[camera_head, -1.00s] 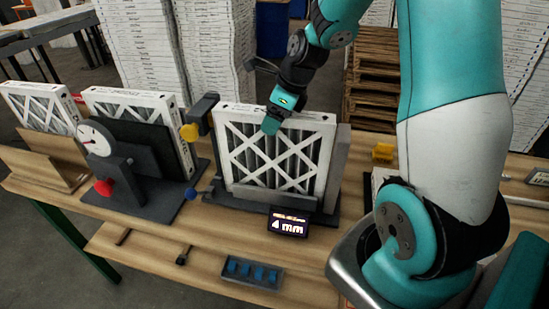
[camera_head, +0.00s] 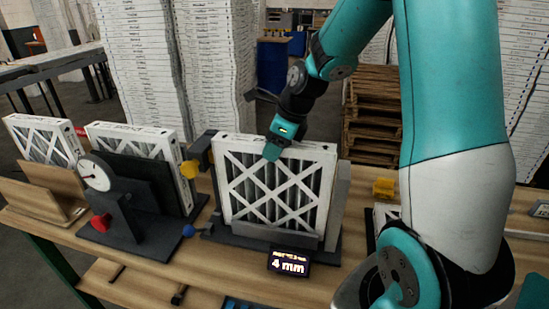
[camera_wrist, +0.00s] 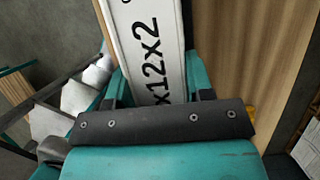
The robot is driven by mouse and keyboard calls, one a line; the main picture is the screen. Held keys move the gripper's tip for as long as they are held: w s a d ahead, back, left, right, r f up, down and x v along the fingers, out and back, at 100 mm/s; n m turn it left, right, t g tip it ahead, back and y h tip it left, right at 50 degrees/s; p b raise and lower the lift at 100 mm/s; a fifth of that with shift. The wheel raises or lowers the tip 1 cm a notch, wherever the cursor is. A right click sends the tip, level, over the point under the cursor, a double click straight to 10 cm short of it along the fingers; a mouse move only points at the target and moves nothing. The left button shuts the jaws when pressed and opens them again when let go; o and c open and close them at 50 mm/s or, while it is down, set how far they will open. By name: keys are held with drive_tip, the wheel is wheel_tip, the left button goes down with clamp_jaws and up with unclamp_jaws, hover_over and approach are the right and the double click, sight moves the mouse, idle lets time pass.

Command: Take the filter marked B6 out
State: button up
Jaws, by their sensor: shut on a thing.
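A white-framed filter (camera_head: 272,184) with crossed bracing stands upright in a dark stand (camera_head: 255,236) in the middle of the bench. My gripper (camera_head: 273,147) reaches down to the filter's top edge and is shut on it. In the wrist view the filter's white edge (camera_wrist: 146,40) runs between the two teal fingers, with "x12x2" readable. No B6 mark is readable in either view. Two more white filters stand to the left: one (camera_head: 40,138) at the far left and one (camera_head: 137,138) behind the dial gauge.
A dial gauge (camera_head: 96,172) with a red knob stands left of the held filter. A yellow knob (camera_head: 189,169) is close to its left side. A small display (camera_head: 289,262) reads "4 mm" in front. A yellow block (camera_head: 384,187) lies to the right. Tall white stacks and pallets stand behind.

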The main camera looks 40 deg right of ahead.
drive_tip(key=r, duration=0.1)
drive_tip(key=r+b, duration=0.1)
drive_tip(key=r, duration=0.3)
drive_tip(key=shift+s+a+r, duration=0.25)
drive_tip(key=shift+a, duration=0.1)
drive_tip(key=s+a+b, duration=0.5)
drive_tip(key=s+a, duration=0.5)
drive_tip(key=a, duration=0.3)
drive_tip(key=shift+s+a, duration=0.25)
drive_tip(key=shift+s, duration=0.05)
